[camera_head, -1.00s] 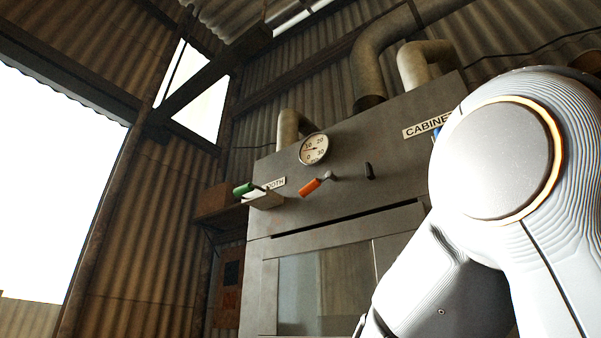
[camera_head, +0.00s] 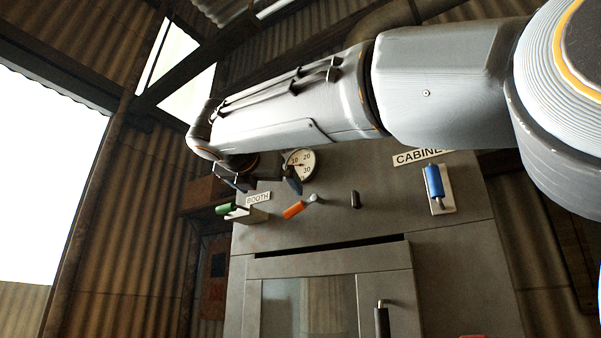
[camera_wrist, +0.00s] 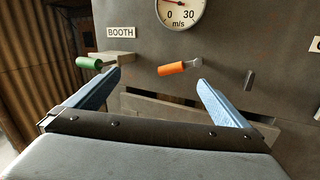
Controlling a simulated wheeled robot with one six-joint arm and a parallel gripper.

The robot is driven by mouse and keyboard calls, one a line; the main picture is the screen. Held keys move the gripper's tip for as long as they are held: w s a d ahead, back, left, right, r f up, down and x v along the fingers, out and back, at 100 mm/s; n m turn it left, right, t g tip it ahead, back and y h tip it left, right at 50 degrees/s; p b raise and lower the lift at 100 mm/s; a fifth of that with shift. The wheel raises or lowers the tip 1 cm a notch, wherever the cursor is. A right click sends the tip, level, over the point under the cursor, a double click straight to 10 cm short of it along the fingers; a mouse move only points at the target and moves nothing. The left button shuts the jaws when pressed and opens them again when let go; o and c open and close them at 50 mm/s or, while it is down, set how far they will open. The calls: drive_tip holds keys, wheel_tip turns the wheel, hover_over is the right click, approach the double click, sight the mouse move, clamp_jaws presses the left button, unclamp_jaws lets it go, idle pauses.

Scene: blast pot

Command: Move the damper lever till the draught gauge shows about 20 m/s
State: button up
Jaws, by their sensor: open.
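The draught gauge (camera_head: 301,165) is a round white dial, partly behind my gripper; it also shows in the wrist view (camera_wrist: 181,12), cut by the top edge. Its needle appears to point left, near 10; the exact reading is unclear. Below it a lever with an orange handle (camera_head: 294,210) slants down-left from a grey pivot. In the wrist view the orange handle (camera_wrist: 171,69) lies ahead, between the fingertips in the picture. It bears no label I can see. My gripper (camera_head: 262,182) is open and empty, apart from the lever; its blue-grey fingers show in the wrist view (camera_wrist: 160,80).
A green handle (camera_head: 226,209) sits at the BOOTH sign (camera_head: 258,198), left of the orange lever. A dark peg (camera_head: 355,199) juts out at right. A blue handle (camera_head: 434,182) is under the CABINET sign (camera_head: 422,157). The cabinet window (camera_head: 300,305) is below.

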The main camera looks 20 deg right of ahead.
drive_tip(key=s+r+t+h, duration=0.15)
drive_tip(key=s+r, duration=0.25)
drive_tip(key=r, duration=0.5)
drive_tip(key=d+p+x, duration=0.1)
drive_tip(key=p+x, duration=0.2)
drive_tip(key=x, duration=0.7)
drive_tip(key=shift+s+r+n, duration=0.25)
drive_tip(key=shift+s+n, duration=0.1)
drive_tip(key=shift+n, duration=0.05)
drive_tip(key=shift+g, duration=0.25)
